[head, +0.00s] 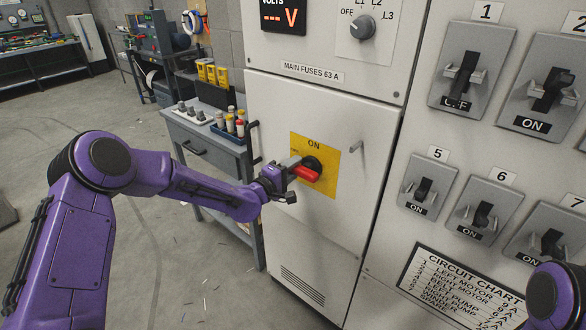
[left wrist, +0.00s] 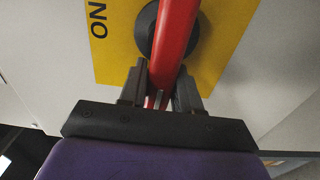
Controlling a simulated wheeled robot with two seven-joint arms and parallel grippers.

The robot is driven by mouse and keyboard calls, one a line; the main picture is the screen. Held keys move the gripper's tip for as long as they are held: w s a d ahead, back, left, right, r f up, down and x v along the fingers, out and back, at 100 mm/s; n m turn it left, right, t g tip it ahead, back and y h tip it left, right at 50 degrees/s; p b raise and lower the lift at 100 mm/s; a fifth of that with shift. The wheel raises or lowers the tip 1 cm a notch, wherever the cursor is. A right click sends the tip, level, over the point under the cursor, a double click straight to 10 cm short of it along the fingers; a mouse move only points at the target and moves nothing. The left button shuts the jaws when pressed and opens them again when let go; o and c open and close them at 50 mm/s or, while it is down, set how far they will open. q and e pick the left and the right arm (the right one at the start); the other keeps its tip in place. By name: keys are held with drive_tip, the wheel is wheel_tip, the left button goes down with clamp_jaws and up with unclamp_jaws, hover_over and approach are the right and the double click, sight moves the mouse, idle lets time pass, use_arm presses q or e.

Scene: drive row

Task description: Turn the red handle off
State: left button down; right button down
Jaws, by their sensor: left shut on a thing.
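The red handle (head: 308,173) sits on a round black hub (head: 313,163) in a yellow plate (head: 327,181) on the grey cabinet door. The word ON shows above the hub. In the head view the handle points sideways, sloping slightly down to the right. My left gripper (head: 291,178) reaches it from the left. In the left wrist view the red handle (left wrist: 175,40) runs between the two dark fingers of the left gripper (left wrist: 160,98), which are shut on it. The handle's far end is partly hidden. My right gripper is out of view; only a purple part of that arm shows at lower right.
Breaker switches (head: 468,75) fill the panel at right, above a circuit chart (head: 459,287). A grey cart (head: 205,140) with fuses stands left of the cabinet. Floor at left is open.

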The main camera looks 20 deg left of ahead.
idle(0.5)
use_arm(q)
drive_tip(key=c, duration=0.9)
unclamp_jaws()
drive_tip(key=shift+s, duration=0.1)
drive_tip(key=b+v, duration=0.1)
drive_tip(key=v, duration=0.9)
drive_tip(key=shift+s+a+b, duration=0.1)
drive_tip(key=shift+b, duration=0.3)
